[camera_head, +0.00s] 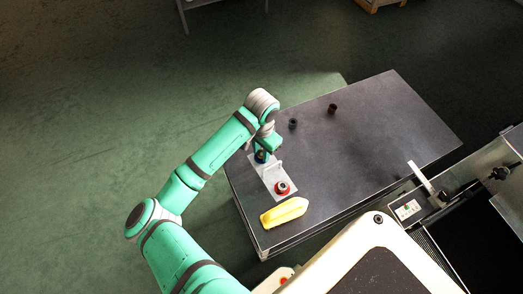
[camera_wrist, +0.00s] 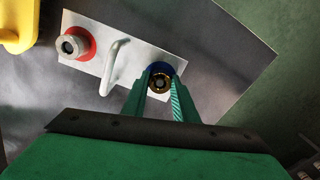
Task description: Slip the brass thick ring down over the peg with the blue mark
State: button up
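The brass thick ring (camera_wrist: 160,84) sits between the fingertips of my gripper (camera_wrist: 161,88), which look closed on its sides. In the wrist view it lies over the blue mark (camera_wrist: 162,67) at one end of a pale plate (camera_wrist: 88,22). The peg there is hidden by the ring and fingers, so I cannot tell how far the ring is down it. In the head view my gripper (camera_head: 262,152) is over the blue end of the plate. At the other end is a red mark (camera_wrist: 85,36) with a grey metal ring-like piece (camera_wrist: 70,45) standing on it.
A raised handle (camera_wrist: 115,66) stands on the plate between the two marks. A yellow object (camera_head: 284,212) lies near the red end. Two small dark round pieces (camera_head: 293,124) (camera_head: 333,108) stand farther back on the dark table (camera_head: 390,125), whose right part is clear.

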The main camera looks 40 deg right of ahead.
aim_at(261, 154)
jog(key=o, duration=0.4)
jog(key=shift+o, duration=0.2)
jog(key=shift+r, duration=0.1)
notch_tip(261, 154, up, 11)
jog(key=shift+f, duration=0.2)
dwell(0.4)
